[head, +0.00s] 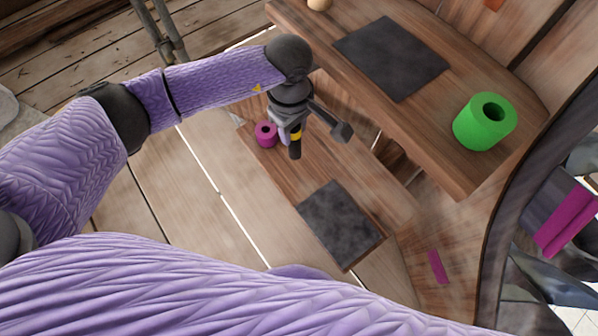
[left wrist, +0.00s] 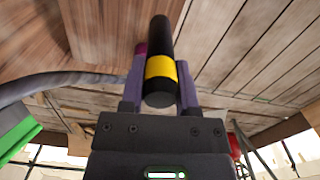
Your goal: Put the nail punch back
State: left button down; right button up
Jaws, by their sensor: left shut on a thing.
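The nail punch (head: 295,151), a black cylinder with a yellow band, is held by my left gripper (head: 290,128), which is shut on it. In the left wrist view the punch (left wrist: 160,75) sits between the two purple fingers (left wrist: 159,88). A magenta holder (head: 266,134) with a hole in its top stands on the lower wooden shelf, just left of the punch. A larger green holder (head: 485,121) with a hole stands on the upper wooden shelf at the right. The gripper partly hides the punch in the head view. My right gripper is not in view.
A dark mat (head: 340,224) lies on the lower shelf (head: 262,158), and another dark mat (head: 390,58) lies on the upper shelf (head: 465,175). The upper shelf's edge is close to the right of my gripper. A magenta strip (head: 437,266) lies at the lower right.

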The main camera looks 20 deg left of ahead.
pick_arm(q)
jog(key=f+b, duration=0.2)
jog(key=f, duration=0.2)
jog(key=a+f+b, duration=0.1)
jog(key=f+b, duration=0.1)
jog(key=f, duration=0.2)
jog(key=w+f+b, duration=0.1)
jog(key=f+b, duration=0.1)
jog(key=f, duration=0.2)
jog(key=shift+a, duration=0.2)
jog(key=shift+r, duration=0.15)
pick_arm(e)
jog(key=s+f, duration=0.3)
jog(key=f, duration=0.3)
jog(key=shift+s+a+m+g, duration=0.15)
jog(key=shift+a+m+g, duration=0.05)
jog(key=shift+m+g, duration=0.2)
pick_arm(q)
jog(key=shift+c, duration=1.7)
grip_release()
notch_tip(320, 180, up, 12)
jog(key=p, duration=0.6)
jog(key=shift+p, duration=0.4)
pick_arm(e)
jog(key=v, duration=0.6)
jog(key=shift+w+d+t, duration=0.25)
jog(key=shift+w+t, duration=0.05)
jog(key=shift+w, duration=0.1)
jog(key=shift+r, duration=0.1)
